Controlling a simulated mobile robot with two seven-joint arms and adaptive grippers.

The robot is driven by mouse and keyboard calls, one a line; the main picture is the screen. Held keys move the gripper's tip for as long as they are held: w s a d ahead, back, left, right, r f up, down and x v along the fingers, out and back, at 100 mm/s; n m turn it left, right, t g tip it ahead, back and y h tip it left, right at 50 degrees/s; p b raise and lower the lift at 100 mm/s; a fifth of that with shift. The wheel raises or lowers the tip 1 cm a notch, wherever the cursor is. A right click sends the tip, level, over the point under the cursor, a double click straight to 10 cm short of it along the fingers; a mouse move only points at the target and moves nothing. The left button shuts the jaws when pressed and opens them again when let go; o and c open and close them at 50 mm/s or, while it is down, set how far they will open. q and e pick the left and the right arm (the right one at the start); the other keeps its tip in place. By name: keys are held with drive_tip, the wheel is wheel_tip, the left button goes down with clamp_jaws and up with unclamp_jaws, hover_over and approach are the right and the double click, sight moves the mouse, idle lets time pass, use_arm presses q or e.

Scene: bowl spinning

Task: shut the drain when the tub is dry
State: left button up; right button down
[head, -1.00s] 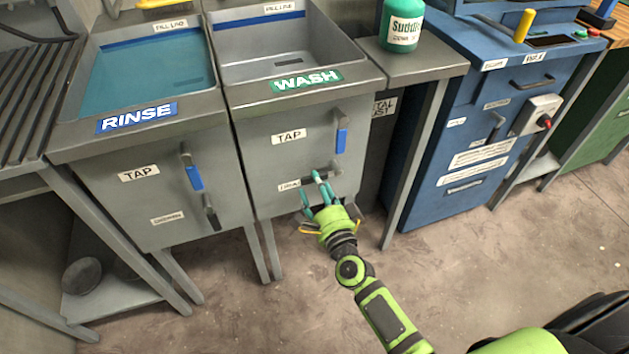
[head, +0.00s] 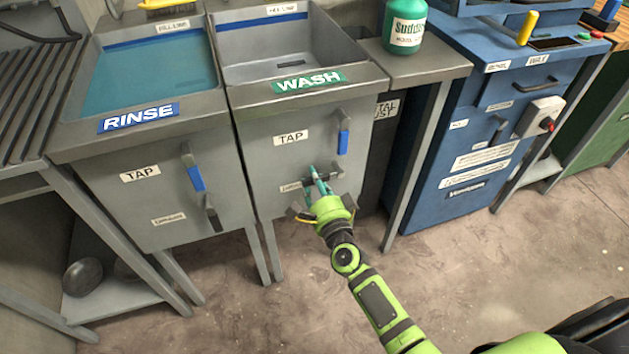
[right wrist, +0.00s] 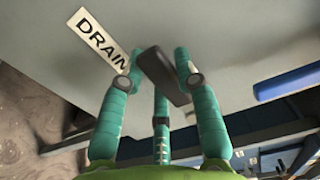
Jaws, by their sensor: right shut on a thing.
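The wash tub (head: 262,55) has a bare grey floor with no water that I can see and a dark slot in it. On its front, below the blue tap handle (head: 343,133), is a dark drain lever (head: 308,187), lying roughly sideways and partly hidden by my fingers. My right gripper (head: 319,178) is shut on this lever. In the right wrist view the lever (right wrist: 163,74) sits between the green fingers, beside the DRAIN label (right wrist: 97,40). My left gripper is not in view.
The rinse tub (head: 62,118) at left holds teal water; its own drain lever (head: 211,212) hangs steeply down. A green soap bottle (head: 404,27) stands on the side counter (head: 427,67). A blue machine (head: 478,130) stands at right. Floor is clear in front.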

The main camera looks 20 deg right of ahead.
sight(336, 180)
drive_tip(key=shift+f, duration=0.1)
drive_tip(key=shift+w+d+f+n+p, duration=0.2)
drive_tip(key=shift+d+f+n, duration=0.9)
drive_tip(key=shift+n, duration=1.9)
drive_tip(key=shift+s+d+f+n+p, duration=0.2)
drive_tip(key=shift+d+f+n, duration=0.85)
drive_tip(key=shift+n, duration=1.95)
drive_tip(key=shift+w+d+f+n+p, duration=0.1)
drive_tip(key=shift+d+f+n+p, duration=0.2)
drive_tip(key=shift+d+f+n, duration=1.75)
drive_tip(key=r+n, duration=0.1)
drive_tip(key=a+r+n, duration=0.1)
drive_tip(key=shift+r, duration=0.4)
drive_tip(key=c, duration=0.9)
unclamp_jaws()
drive_tip(key=shift+a, duration=0.1)
drive_tip(key=s, duration=1.2)
drive_tip(key=shift+d, duration=0.25)
